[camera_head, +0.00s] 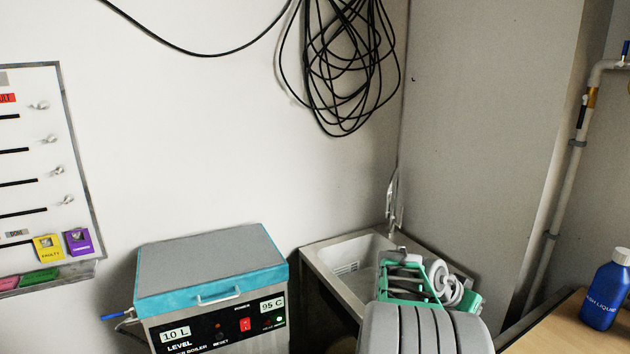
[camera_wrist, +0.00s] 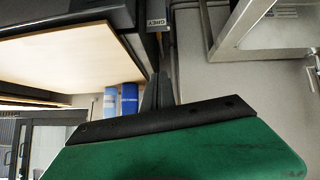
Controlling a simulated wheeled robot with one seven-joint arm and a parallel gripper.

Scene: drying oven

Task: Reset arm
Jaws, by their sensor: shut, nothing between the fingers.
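My gripper (camera_wrist: 158,78) shows in the wrist view. Its dark fingers are together, with nothing held between them, in front of a black plate and my green wrist body. In the head view my arm is folded up at the lower right, in front of the sink (camera_head: 318,262), and covers part of the basin. I cannot make out the fingertips in that view. The metal sink also shows at the upper right of the wrist view (camera_wrist: 232,38), apart from the fingers.
A teal-lidded boiler (camera_head: 212,268) stands left of the sink. A blue wash-liquid bottle (camera_head: 605,292) stands on the wooden table (camera_head: 545,328) at right. Black cable (camera_head: 340,70) hangs on the wall. A panel (camera_head: 40,150) hangs at left. The wrist view shows two blue bottles (camera_wrist: 129,104).

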